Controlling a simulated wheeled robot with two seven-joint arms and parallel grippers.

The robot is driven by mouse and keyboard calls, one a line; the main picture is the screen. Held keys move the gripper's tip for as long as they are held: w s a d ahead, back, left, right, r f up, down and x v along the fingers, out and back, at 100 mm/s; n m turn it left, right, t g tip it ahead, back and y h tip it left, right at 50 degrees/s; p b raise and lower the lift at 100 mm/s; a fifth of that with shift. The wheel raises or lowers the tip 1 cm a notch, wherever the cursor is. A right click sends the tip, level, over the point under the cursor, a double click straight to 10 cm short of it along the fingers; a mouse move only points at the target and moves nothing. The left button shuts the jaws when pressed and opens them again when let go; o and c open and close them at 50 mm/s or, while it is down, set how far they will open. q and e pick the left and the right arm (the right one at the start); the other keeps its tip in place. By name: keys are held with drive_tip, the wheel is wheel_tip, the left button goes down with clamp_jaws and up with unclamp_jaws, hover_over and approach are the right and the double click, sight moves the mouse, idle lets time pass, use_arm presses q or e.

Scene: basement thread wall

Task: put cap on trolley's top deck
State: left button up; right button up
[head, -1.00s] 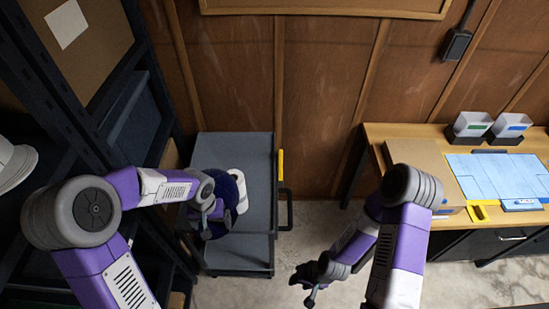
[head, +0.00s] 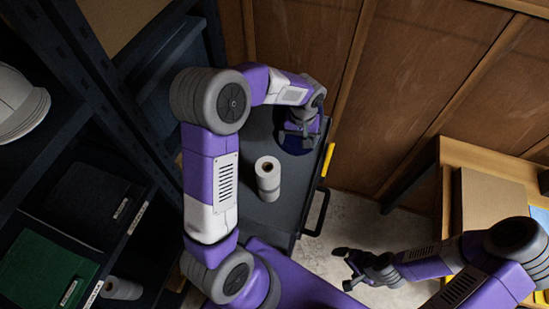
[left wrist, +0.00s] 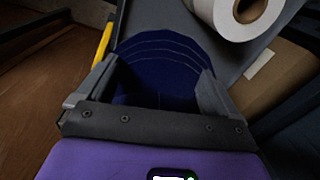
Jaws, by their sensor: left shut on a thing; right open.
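The dark blue cap (head: 294,149) is between the fingers of my left gripper (head: 303,132), at the far part of the grey trolley's top deck (head: 283,208). In the left wrist view the cap (left wrist: 165,62) shows curved stitch lines and sits between both fingertips (left wrist: 160,88), with the deck behind it. My left gripper is shut on the cap. I cannot tell whether the cap touches the deck. The arm hides part of the cap in the head view. My right gripper (head: 347,268) is open and empty, low over the floor right of the trolley.
A white paper roll (head: 267,178) stands on the deck nearer me; it shows close to the cap in the left wrist view (left wrist: 238,12). A dark shelf rack (head: 105,215) is at left. A wooden bench (head: 455,158) is at right.

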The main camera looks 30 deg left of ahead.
use_arm(q)
drive_tip(key=w+a+n+b, duration=0.3)
drive_tip(key=a+n, duration=0.1)
drive_tip(key=n+b, duration=0.2)
drive_tip(key=b, duration=0.9)
hover_over(287, 163)
wheel_tip(287, 163, down, 11)
wheel_tip(287, 163, down, 10)
drive_tip(key=b, duration=0.3)
drive_tip(key=shift+f, duration=0.15)
use_arm(e)
wheel_tip(287, 163, down, 19)
drive_tip(key=shift+s, duration=0.15)
use_arm(q)
drive_tip(key=shift+f, duration=0.15)
drive_tip(key=o, duration=0.7)
